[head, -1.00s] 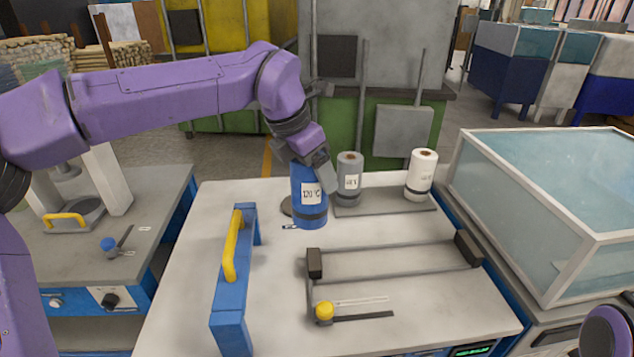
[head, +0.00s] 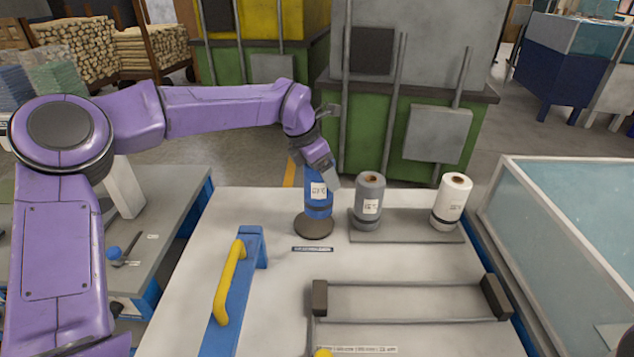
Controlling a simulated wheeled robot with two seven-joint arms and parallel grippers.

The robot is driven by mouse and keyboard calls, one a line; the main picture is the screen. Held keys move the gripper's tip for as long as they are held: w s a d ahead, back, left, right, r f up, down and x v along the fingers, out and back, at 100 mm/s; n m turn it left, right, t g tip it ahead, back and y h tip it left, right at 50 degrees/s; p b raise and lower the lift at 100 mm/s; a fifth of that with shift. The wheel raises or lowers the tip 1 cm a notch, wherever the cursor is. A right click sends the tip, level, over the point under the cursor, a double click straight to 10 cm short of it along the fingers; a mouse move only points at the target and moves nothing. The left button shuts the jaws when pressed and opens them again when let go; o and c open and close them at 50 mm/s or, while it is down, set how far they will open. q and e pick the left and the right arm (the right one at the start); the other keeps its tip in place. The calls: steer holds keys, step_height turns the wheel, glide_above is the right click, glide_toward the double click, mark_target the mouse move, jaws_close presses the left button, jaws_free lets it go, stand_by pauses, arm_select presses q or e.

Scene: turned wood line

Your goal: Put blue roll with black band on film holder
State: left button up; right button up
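The blue roll with a black band (head: 318,204) is upright, with a white label on its front. My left gripper (head: 322,168) reaches down to its top from the left and appears shut on it, though the fingertips are hard to make out. The roll's lower end is over the back part of a dark round disc (head: 314,228) on the table, probably the film holder. I cannot tell whether the roll touches the disc. My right gripper is not in view.
A grey roll (head: 369,205) and a white roll (head: 452,200) stand on a grey plate (head: 405,231) right of the disc. A blue stand with a yellow handle (head: 229,282) is at front left. A low bar frame (head: 410,284) lies in front. A glass-sided box (head: 560,250) is at right.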

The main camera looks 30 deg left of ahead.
arm_select(q)
steer(key=shift+w+a+f+p, duration=0.2)
steer(key=shift+a+f, duration=0.3)
steer(key=shift+f, duration=0.05)
steer(key=shift+w+a+f+p, duration=0.15)
steer(key=shift+a+f, duration=0.3)
steer(key=shift+f, duration=0.1)
steer(key=f, duration=0.4)
steer(key=shift+w+a+f+p, duration=0.15)
steer(key=shift+w+a+p, duration=0.15)
steer(key=shift+w+p, duration=0.1)
steer(key=shift+s, duration=0.15)
steer(key=o, duration=1.1)
steer(key=shift+r, duration=0.3)
steer(key=b+v, duration=0.2)
steer(key=v, duration=0.9)
steer(key=shift+s+r, duration=0.2)
steer(key=shift+r, duration=0.1)
